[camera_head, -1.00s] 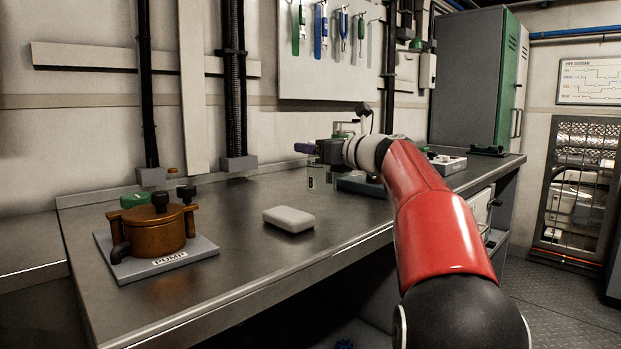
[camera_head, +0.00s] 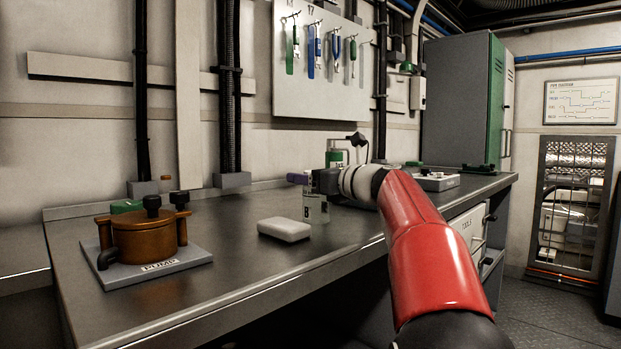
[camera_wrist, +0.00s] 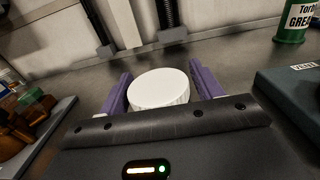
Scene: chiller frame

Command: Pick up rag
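A pale flat block with rounded edges (camera_head: 284,229) lies on the bench in the head view; it may be the folded rag, but its material is unclear. My gripper (camera_head: 300,178) is just behind it and to its right. A white round-topped jar marked B (camera_head: 316,208) is under my gripper. In the wrist view the white lid (camera_wrist: 158,88) sits between the purple fingers of my gripper (camera_wrist: 162,85). I cannot tell whether the fingers press on it. The pale block is not visible there.
A brown pump on a grey plate (camera_head: 205,249) stands at the left of the bench. A green-and-white grease can (camera_head: 336,158) and a dark tray (camera_wrist: 290,88) are beyond my gripper to the right.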

